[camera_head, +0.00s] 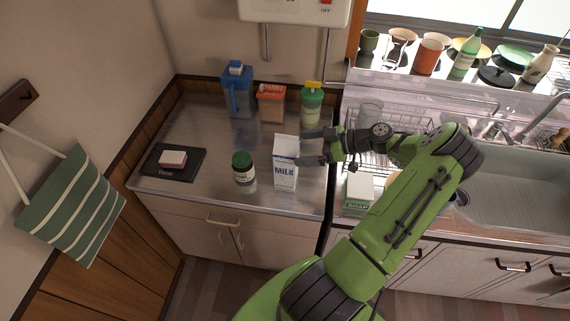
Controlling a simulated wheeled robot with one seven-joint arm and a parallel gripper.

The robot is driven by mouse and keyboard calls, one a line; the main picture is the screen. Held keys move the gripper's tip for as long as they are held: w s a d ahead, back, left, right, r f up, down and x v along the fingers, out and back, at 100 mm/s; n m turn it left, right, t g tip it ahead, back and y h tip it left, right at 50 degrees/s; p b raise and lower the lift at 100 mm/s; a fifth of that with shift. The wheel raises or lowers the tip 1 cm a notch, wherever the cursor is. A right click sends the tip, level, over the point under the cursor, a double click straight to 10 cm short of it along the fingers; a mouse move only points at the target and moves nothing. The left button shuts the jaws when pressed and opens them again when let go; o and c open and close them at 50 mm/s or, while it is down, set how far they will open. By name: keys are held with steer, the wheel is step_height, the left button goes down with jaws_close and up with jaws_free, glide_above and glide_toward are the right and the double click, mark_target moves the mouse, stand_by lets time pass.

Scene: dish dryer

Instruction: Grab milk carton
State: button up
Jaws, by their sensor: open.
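The milk carton (285,170) is white with blue "MILK" lettering and stands upright on the metal counter (215,133), left of the sink. My gripper (306,147) reaches in from the right at the height of the carton's upper part. Its two dark fingers are spread apart and point left. The fingertips are at or very near the carton's right side; I cannot tell whether they touch it or how far they reach around it.
A green-lidded jar (242,168) stands just left of the carton. A blue pitcher (238,92), an orange container (271,103) and a green bottle (312,104) stand behind. A black scale (186,172) bears a pinkish block. A dish rack (372,150) and soap box (359,192) are right.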

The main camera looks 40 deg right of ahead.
mark_target(286, 149)
steer(key=x, duration=0.6)
steer(key=shift+w+a+p, duration=0.2)
steer(key=shift+a+p, duration=0.1)
steer(key=shift+s, duration=0.15)
steer(key=shift+c, duration=0.3)
steer(key=shift+r, duration=0.1)
jaws_close()
